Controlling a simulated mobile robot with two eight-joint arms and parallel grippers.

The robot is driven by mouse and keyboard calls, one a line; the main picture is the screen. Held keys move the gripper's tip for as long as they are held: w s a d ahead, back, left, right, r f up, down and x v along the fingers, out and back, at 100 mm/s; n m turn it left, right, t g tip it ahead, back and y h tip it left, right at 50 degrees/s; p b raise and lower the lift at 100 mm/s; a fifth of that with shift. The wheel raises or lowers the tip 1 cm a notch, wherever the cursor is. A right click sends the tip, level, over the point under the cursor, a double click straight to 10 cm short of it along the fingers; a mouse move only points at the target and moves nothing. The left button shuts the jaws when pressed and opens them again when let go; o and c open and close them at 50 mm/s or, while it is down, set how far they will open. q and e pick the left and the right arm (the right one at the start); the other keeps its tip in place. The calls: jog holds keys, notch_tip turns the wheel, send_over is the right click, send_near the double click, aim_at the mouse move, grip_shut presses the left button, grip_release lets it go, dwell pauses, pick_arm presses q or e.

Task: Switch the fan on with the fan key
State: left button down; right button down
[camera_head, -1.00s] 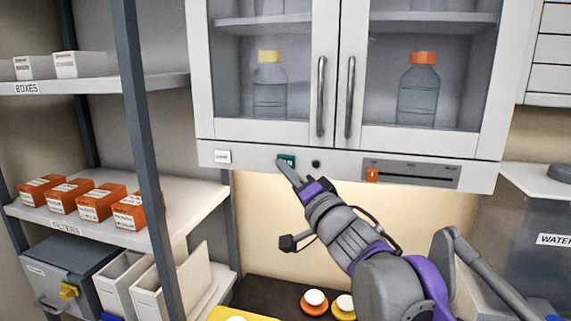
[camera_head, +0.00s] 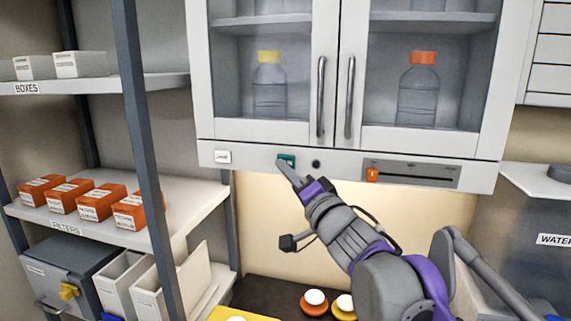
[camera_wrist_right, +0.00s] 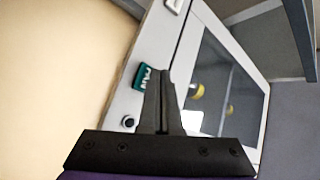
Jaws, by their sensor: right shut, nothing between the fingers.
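The fan key (camera_head: 287,159) is a small teal key on the white panel under the cabinet doors. In the right wrist view the teal fan key (camera_wrist_right: 139,77) has white lettering and sits just left of my fingertips. My right gripper (camera_head: 281,163) is shut and empty, with its fingertips at the key's lower left edge in the head view. The fingertips also show in the right wrist view (camera_wrist_right: 164,73). They partly cover the key, and I cannot tell whether they touch it. My left gripper is not in view.
On the same panel are a white lamp key (camera_head: 222,157), a dark round knob (camera_head: 316,164) and a slider with an orange handle (camera_head: 372,174). Cabinet handles (camera_head: 321,97) stick out above. A shelf rack (camera_head: 140,130) stands at the left. Orange-and-white items lie below.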

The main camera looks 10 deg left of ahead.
jog(key=shift+w, duration=0.15)
jog(key=shift+w, duration=0.3)
jog(key=shift+w, duration=0.25)
dwell(0.5)
jog(key=shift+s, duration=0.75)
jog(key=s, duration=0.6)
jog(key=shift+a, duration=0.1)
dwell(0.4)
